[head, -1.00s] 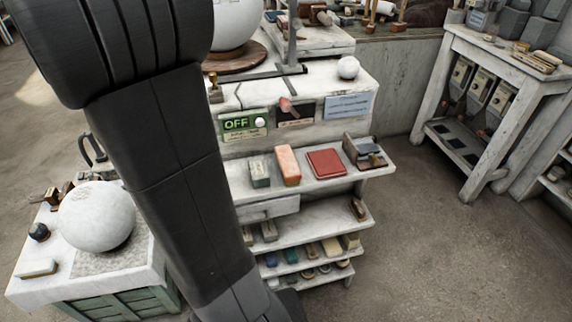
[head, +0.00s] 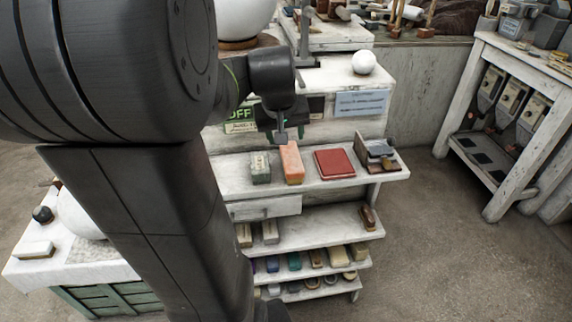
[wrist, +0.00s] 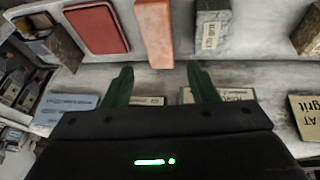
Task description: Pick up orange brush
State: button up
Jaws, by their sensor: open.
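The orange brush (head: 292,163) looks like a plain orange block; no bristles show. It lies on the upper white shelf between a grey-green block (head: 260,168) and a flat red case (head: 335,163). In the wrist view the brush (wrist: 154,33) is just beyond the fingertips, roughly centred between them. My gripper (wrist: 160,72) is open and empty, its two green fingers spread apart. In the head view my gripper (head: 283,135) hangs above and behind the brush, partly hiding the panel behind it. I see no contact with the brush.
A small dark-topped box (head: 377,155) stands at the shelf's right end. Lower shelves hold several small blocks. A back panel with an OFF sign (head: 240,116) and a blue-grey notice (head: 361,103) rises behind the shelf. Open floor (head: 430,240) lies to the right.

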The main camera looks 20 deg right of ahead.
aim_at(291, 156)
jog(key=x, duration=1.3)
jog(key=shift+d+f, duration=0.25)
jog(key=shift+f, duration=0.1)
jog(key=shift+c, duration=0.2)
jog(key=c, duration=0.7)
